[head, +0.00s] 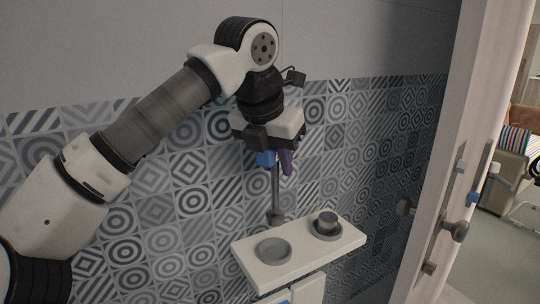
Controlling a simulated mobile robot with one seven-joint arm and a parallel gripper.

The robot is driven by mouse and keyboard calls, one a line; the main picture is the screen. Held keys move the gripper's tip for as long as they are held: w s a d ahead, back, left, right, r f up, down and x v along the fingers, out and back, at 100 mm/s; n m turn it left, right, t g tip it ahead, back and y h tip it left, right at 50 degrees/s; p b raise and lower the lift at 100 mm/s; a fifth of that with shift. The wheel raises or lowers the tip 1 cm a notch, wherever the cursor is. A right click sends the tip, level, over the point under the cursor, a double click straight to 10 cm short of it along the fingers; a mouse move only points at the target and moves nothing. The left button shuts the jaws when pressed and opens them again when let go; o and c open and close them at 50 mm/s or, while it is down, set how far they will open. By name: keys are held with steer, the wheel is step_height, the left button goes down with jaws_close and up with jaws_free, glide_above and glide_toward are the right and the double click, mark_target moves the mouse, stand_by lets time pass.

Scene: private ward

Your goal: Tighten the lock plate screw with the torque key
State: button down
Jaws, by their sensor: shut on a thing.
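My gripper (274,152) is shut on a tool that appears to be the torque key, with a blue part at the jaws and a grey shaft (275,188) pointing down. The shaft's thicker lower end (277,218) shows just above or behind the rear edge of a white shelf; I cannot tell if it touches.
The white shelf (300,252) has an empty round grey dish (273,251) and another holding a grey cylinder (327,219). A patterned tile wall (190,200) stands close behind. A chair (508,175) is beyond the door.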

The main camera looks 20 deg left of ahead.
mark_target(273, 190)
steer(key=shift+d+r, duration=0.1)
steer(key=shift+r, duration=0.1)
steer(key=shift+f+b, duration=2)
steer(key=shift+f, duration=0.9)
steer(key=shift+f+b, duration=0.85)
steer(key=shift+f, duration=0.2)
steer(key=shift+f, duration=0.2)
steer(key=c, duration=1)
jaws_free()
steer(key=shift+s+r, duration=0.1)
steer(key=shift+c, duration=0.2)
steer(key=shift+r, duration=0.1)
